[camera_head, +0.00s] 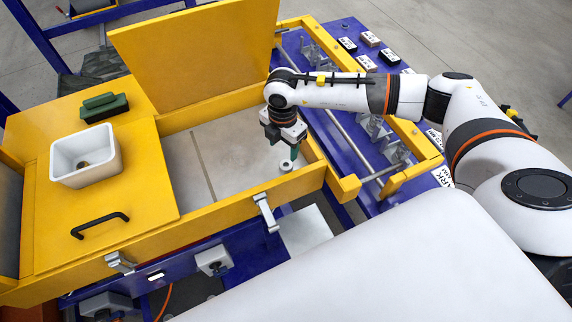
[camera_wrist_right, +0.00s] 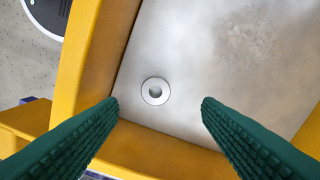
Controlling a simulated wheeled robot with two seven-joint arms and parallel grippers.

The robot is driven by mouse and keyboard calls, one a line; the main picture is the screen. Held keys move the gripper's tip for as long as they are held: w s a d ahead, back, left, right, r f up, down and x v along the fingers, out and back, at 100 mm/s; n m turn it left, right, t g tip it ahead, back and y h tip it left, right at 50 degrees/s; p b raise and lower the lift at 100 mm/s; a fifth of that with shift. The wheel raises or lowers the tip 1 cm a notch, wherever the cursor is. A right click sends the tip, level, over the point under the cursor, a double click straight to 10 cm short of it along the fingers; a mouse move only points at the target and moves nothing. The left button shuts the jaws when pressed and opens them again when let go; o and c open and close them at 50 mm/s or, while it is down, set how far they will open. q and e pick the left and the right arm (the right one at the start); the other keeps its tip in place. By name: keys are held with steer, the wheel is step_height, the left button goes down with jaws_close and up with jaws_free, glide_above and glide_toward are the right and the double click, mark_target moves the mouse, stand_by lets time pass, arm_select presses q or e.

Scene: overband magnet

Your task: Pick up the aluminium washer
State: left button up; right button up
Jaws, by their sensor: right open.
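The aluminium washer (camera_head: 286,166) is a small silver ring lying flat on the grey floor of the yellow box, near its front right corner. In the right wrist view the washer (camera_wrist_right: 155,79) shows its central hole, between and beyond the green fingertips. My right gripper (camera_head: 290,152) reaches down into the box from the right, just above and behind the washer. In the wrist view its fingers (camera_wrist_right: 160,101) are wide apart with nothing between the pads. My left gripper is in neither view.
The yellow box wall (camera_head: 240,205) runs close in front of the washer, and another wall rises to its right. The raised yellow lid (camera_head: 195,50) stands behind. A white bin (camera_head: 60,172) and a green-handled block (camera_head: 104,107) sit on the yellow cover at left.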

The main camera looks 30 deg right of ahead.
mark_target(286, 164)
step_height(286, 164, down, 2)
steer(key=shift+s+d+f, duration=0.15)
steer(key=shift+f, duration=1.25)
steer(key=shift+s+d+f, duration=0.1)
steer(key=shift+f, duration=1.25)
steer(key=shift+c, duration=0.3)
steer(key=c, duration=1)
steer(key=shift+r, duration=0.1)
